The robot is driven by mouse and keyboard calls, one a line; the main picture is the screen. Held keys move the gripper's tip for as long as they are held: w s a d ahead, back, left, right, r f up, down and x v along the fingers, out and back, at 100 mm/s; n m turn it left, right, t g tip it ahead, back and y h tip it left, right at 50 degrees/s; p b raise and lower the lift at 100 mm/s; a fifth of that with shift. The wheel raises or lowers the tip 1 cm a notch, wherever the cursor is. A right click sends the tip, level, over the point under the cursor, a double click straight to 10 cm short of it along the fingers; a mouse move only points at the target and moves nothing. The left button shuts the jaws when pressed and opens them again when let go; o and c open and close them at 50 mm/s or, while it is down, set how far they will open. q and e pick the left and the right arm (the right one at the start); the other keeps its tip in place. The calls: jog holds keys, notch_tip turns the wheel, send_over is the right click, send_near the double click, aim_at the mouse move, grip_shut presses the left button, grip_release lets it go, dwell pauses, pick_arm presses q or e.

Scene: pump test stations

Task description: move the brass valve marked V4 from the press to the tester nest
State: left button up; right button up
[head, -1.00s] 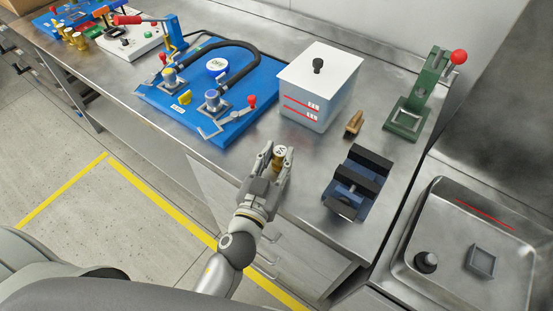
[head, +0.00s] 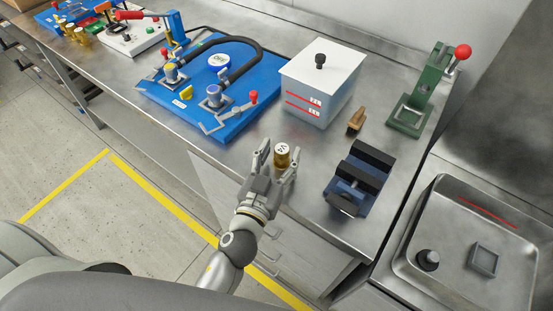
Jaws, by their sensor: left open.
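A brass valve (head: 281,160) with a white marked cap stands upright at the front edge area of the steel bench; its mark is too small to read surely. My left gripper (head: 273,161) is open, with its fingers on either side of the valve and gaps showing beside it. The green press (head: 426,90) with a red knob stands at the right; the square frame at its foot looks empty. The blue tester board (head: 222,123) lies to the left, with square nests, toggle clamps and a black hose; blue-topped and yellow-topped parts sit at the hose ends. My right gripper is out of view.
A white lidded box (head: 318,90) stands behind the valve. A small brown wooden-looking item (head: 356,122) and a dark blue vise (head: 357,180) are to the right. A metal basin (head: 450,262) is at the lower right. Several brass pieces stand at the far left.

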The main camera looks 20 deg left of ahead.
pick_arm(q)
jog(key=shift+r, duration=0.25)
jog(key=s+a+b, duration=0.1)
jog(key=s+b, duration=0.4)
jog(key=s, duration=0.7)
jog(key=shift+b, duration=0.4)
jog(key=shift+f, duration=0.15)
